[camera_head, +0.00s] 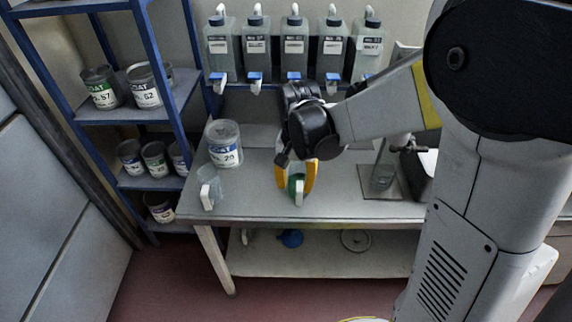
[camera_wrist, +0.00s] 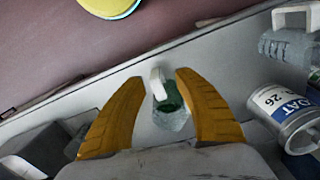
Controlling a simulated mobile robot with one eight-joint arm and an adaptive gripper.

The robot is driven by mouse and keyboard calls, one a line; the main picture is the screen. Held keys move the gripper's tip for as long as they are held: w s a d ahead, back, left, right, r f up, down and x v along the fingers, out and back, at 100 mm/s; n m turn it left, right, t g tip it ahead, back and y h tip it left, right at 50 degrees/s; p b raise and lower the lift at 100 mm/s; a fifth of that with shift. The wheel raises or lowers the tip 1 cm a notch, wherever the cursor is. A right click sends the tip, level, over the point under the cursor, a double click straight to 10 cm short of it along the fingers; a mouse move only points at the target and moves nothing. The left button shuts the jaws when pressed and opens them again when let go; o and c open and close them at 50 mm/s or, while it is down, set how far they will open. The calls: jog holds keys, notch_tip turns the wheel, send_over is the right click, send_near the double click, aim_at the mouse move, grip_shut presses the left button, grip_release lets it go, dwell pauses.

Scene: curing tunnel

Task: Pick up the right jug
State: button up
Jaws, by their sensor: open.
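The right jug (camera_head: 297,183) is a small clear jug with green in it and a white handle, standing on the grey bench. My gripper (camera_head: 296,172) is open above it, with one yellow finger on each side of the jug. In the wrist view the jug (camera_wrist: 172,110) lies between the open fingers (camera_wrist: 157,78), its white handle pointing away; a gap shows beside each finger. The left jug (camera_head: 207,184), clear with a white handle, stands at the bench's left edge. It also shows at the upper right of the wrist view (camera_wrist: 283,46).
A paint can (camera_head: 224,146) stands behind the left jug and shows in the wrist view (camera_wrist: 285,113). Several capped bottles (camera_head: 293,52) line the back. A stand with a glass vessel (camera_head: 384,172) is to the right. Blue shelving (camera_head: 128,110) with cans is at left.

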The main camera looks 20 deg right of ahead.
aim_at(298, 204)
notch_tip(298, 204, down, 5)
jog(key=shift+d+r+b, duration=0.15)
jog(key=shift+r+b, duration=0.05)
jog(key=shift+b, duration=0.55)
jog(key=f+b, duration=0.1)
jog(key=f, duration=0.2)
jog(key=d+f+b, duration=0.1)
jog(key=f, duration=0.1)
jog(key=shift+w+d+b, duration=0.1)
jog(key=shift+w+b, duration=0.2)
grip_shut()
